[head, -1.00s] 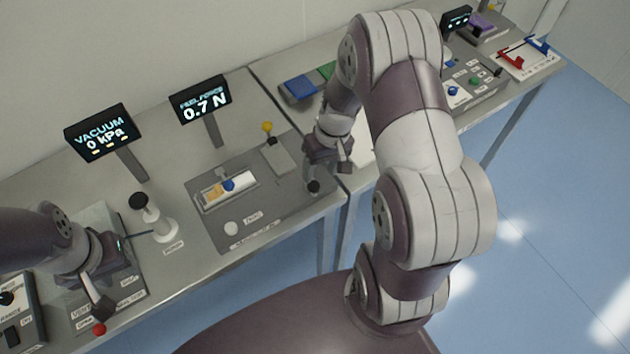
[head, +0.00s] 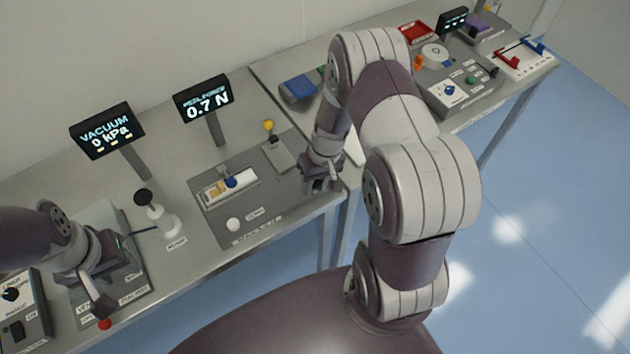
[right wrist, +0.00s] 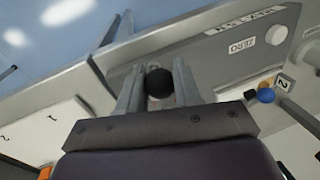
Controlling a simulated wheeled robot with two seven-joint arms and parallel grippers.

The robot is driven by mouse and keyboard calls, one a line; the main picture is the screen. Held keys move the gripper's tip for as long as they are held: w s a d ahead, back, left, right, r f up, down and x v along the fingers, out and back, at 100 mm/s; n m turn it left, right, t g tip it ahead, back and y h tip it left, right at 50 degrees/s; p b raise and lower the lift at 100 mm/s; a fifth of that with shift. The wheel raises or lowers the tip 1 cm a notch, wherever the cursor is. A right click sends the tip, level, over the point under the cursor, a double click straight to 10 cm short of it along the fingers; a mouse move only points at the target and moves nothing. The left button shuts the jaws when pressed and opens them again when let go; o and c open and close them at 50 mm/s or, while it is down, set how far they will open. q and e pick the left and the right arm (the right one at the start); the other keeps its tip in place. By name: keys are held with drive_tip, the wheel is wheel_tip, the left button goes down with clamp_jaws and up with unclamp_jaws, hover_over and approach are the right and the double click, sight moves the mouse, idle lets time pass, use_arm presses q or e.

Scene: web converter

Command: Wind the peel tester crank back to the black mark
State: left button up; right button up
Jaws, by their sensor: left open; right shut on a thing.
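The peel tester is a grey plate (head: 265,225) with a strip carriage (head: 230,187) bearing a blue knob, and a white zero button (head: 233,224). Its display (head: 203,98) reads 0.7 N. My right gripper (head: 318,188) is low over the plate's right end. In the right wrist view, the black crank knob (right wrist: 159,82) is between its two fingers, which are shut on it. The crank arm is mostly hidden, and I cannot make out the black mark. My left gripper (head: 98,305) is open over the panel at lower left.
A yellow-topped lever (head: 268,126) stands behind the crank. A white stand with a black knob (head: 144,198) is left of the tester. The vacuum display (head: 107,130) reads 0 kPa. The bench's front edge is close to my right gripper.

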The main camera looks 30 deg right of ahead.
drive_tip(key=shift+a, duration=0.1)
drive_tip(key=m, duration=0.1)
drive_tip(key=a+m, duration=0.1)
drive_tip(key=m+b, duration=0.1)
drive_tip(key=m, duration=0.1)
drive_tip(key=shift+w+a+t, duration=0.15)
drive_tip(key=shift+w+t, duration=0.15)
drive_tip(key=m, duration=0.1)
drive_tip(key=w+a+m, duration=0.1)
drive_tip(key=m, duration=0.1)
drive_tip(key=shift+m+t+h, duration=0.3)
drive_tip(key=m, duration=0.1)
drive_tip(key=w+m, duration=0.1)
drive_tip(key=m, duration=0.1)
drive_tip(key=shift+a+p, duration=0.3)
drive_tip(key=shift+a, duration=0.05)
drive_tip(key=shift+w+a+m+t+h+p, duration=0.1)
drive_tip(key=shift+w+m+t+h+p, duration=0.2)
drive_tip(key=shift+m, duration=0.6)
drive_tip(key=shift+w+m+t+h+p, duration=0.15)
drive_tip(key=shift+w+m+p, duration=0.25)
drive_tip(key=shift+m, duration=0.5)
drive_tip(key=o, duration=1)
